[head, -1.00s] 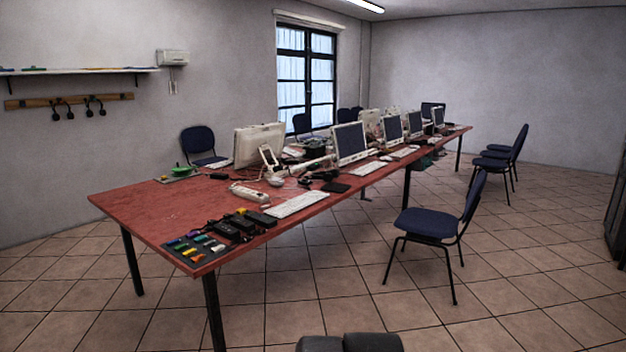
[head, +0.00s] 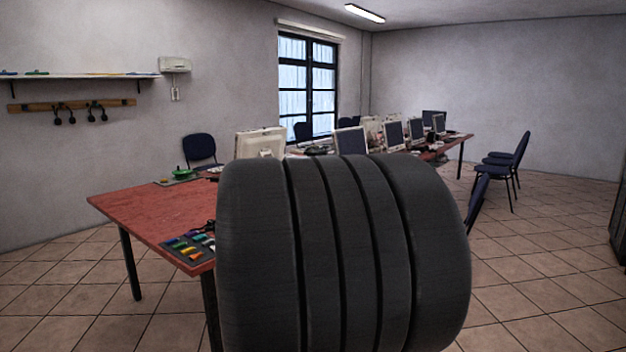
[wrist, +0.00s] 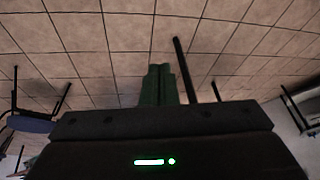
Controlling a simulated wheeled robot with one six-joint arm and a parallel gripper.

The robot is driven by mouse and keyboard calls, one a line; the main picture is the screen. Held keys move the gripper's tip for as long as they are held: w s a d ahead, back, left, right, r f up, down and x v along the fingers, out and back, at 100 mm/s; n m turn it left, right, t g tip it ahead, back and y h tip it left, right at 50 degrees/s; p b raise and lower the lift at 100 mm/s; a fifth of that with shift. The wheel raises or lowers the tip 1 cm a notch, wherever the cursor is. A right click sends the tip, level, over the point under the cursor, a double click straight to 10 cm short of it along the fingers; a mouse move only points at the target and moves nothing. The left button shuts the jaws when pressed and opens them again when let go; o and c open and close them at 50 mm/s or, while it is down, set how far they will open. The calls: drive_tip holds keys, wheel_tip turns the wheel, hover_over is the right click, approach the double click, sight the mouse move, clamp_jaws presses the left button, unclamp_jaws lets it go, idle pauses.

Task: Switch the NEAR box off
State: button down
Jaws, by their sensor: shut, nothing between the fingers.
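In the head view, a large dark ribbed part of my own arm covers the middle of the picture. It hides the front right part of the red table (head: 135,205), where black boxes, a white power strip and a keyboard lay in the earlier frame. No near box or switch can be made out now. My gripper (wrist: 160,84) shows in the wrist view as two dark green fingers, shut together and empty. It points at bare tiled floor and touches nothing visible. It does not show apart from the arm in the head view.
A dark mat with coloured pieces (head: 188,246) lies at the table's near corner. A green item (head: 181,173) sits near the back edge. Monitors (head: 351,141) line the table behind my arm. Blue chairs (head: 513,160) stand right. Tiled floor is free at the right.

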drive_tip(key=w+a+r+n+y+b, duration=0.1)
drive_tip(key=w+a, duration=0.4)
drive_tip(key=a, duration=0.5)
drive_tip(key=w+a+r+n+y+b, duration=0.1)
drive_tip(key=w+a+b, duration=0.3)
drive_tip(key=a, duration=0.7)
drive_tip(key=w+a+r+n+t+y+b, duration=0.1)
drive_tip(key=w+a+r+n+y+b, duration=0.1)
drive_tip(key=w+a, duration=0.6)
drive_tip(key=shift+a+n+y, duration=0.6)
drive_tip(key=shift+a, duration=0.55)
drive_tip(key=shift+w, duration=0.1)
